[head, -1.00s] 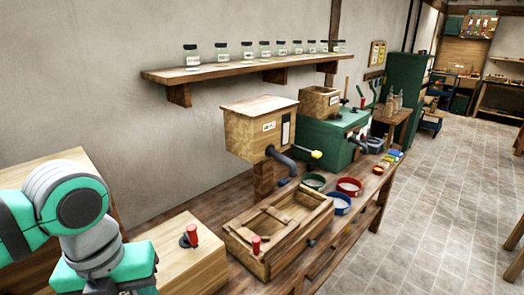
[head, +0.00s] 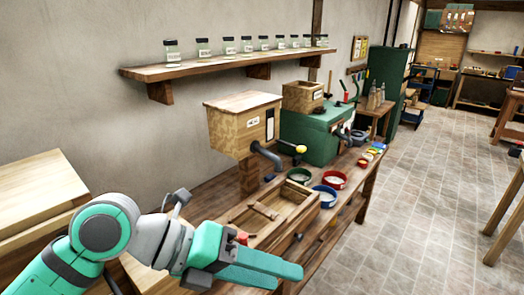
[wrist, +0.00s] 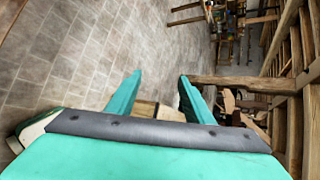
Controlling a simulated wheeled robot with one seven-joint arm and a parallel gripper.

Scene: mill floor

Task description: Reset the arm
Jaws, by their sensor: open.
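My arm reaches in from the lower left of the head view, and my gripper (head: 285,272) points to the right in front of the workbench (head: 345,215). In the wrist view my gripper (wrist: 158,85) shows two teal fingers spread apart with nothing between them. In the head view the gripper passes in front of the near end of an open wooden box (head: 285,222) and hides part of it. A small red handle (head: 242,237) shows just behind the arm.
A wooden hopper (head: 243,125) and a green machine (head: 312,138) stand on the bench. Red (head: 334,180), blue (head: 323,197) and green (head: 299,176) bowls sit beyond the box. A shelf of jars (head: 230,62) hangs above.

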